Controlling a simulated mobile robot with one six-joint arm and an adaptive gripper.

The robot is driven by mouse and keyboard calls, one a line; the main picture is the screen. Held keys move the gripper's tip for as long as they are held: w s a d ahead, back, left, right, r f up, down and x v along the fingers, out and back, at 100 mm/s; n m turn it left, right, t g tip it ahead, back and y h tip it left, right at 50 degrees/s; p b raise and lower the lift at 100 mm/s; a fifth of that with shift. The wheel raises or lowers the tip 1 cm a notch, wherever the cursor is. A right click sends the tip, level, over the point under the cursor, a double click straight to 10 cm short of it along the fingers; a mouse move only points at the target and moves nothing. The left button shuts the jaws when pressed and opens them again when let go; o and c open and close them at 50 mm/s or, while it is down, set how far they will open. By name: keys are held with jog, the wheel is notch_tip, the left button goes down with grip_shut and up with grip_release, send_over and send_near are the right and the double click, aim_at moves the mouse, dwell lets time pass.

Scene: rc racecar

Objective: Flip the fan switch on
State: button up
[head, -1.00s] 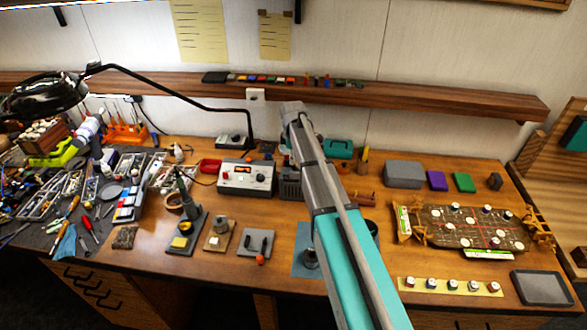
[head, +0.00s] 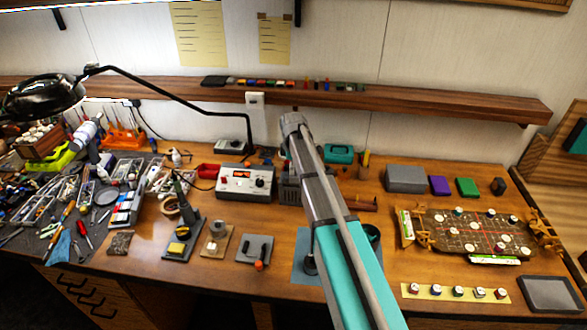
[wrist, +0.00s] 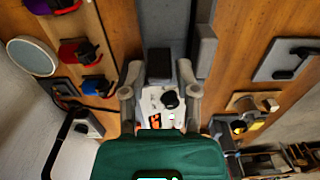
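I cannot make out a switch marked as the fan's. A dark grey box (head: 288,190) stands on the bench, partly hidden behind my arm; I cannot tell whether it is the fan. The wrist view shows my gripper (wrist: 160,70) open and empty, its fingers spread apart. A small dark block (wrist: 159,63) lies between the fingertips in that view, on or beside a grey surface. Nearer the camera is a white control box (wrist: 150,103) with a black knob and red display; it also shows in the head view (head: 235,188). My gripper is hidden behind my arm in the head view.
A soldering stand (head: 183,240) and a grey tool plate (head: 253,250) sit in front of the control box. A lamp's curved arm (head: 165,95) crosses the left. A shelf (head: 420,100) runs along the wall. Bare bench shows between several items.

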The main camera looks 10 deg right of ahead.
grip_shut()
jog(key=shift+s+d+y, duration=0.15)
jog(key=shift+y, duration=0.15)
jog(key=shift+s+d+t+y+b, duration=0.15)
jog(key=shift+d+t+y+b, duration=0.2)
jog(key=shift+y, duration=0.45)
jog(key=shift+s+d+f+t+y+b, duration=0.1)
jog(key=shift+d+t+y+b, duration=0.1)
jog(key=shift+y+b, duration=0.3)
jog(key=shift+s+d+f+t+y+b, duration=0.1)
jog(key=shift+t+y+b, duration=0.05)
jog(key=shift+y, duration=0.55)
jog(key=y+b, duration=0.1)
jog(key=d+t+y+b, duration=0.1)
jog(key=y+b, duration=0.1)
jog(key=shift+s+f+b, duration=0.1)
jog(key=shift+f+b, duration=0.05)
jog(key=shift+b, duration=0.15)
jog(key=shift+d+t+y+b, duration=0.15)
jog(key=shift+t+y+b, duration=0.15)
jog(key=shift+y+b, duration=0.4)
